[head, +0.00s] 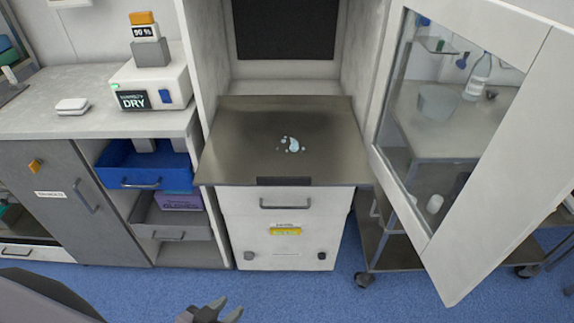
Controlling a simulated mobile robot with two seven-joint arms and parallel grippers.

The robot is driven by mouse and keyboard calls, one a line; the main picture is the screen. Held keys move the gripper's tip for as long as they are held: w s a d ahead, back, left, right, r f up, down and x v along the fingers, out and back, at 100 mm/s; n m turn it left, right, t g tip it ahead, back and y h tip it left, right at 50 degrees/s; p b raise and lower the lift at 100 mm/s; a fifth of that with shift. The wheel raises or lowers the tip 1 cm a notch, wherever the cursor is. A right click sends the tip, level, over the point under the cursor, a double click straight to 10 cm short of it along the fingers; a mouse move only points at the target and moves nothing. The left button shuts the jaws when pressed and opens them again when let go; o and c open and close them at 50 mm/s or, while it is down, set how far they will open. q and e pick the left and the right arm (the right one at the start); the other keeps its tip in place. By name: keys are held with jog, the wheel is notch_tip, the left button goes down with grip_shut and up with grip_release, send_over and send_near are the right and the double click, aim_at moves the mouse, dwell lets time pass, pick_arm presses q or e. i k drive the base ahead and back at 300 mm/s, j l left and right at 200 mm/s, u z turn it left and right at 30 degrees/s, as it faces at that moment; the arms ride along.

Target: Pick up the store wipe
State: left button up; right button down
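A small white folded pad (72,106), which looks like the wipe, lies on the left counter, left of the box marked DRY. A pale blue wet patch with droplets (291,144) is on the dark metal work surface (235,150) in the middle. My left gripper (228,308) shows at the bottom edge, low over the blue floor and far from the pad. Its fingertips are apart with nothing between them; its lower part is cut off. My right gripper is not in view.
The white DRY box (150,84) stands on the left counter (40,92), near the pad. A blue drawer (148,172) is pulled out below. A glass-paned door (470,100) stands open at right, before a wheeled cart (400,258). The floor (300,295) in front is clear.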

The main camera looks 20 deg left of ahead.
aim_at(66, 106)
jog(key=u, duration=1.75)
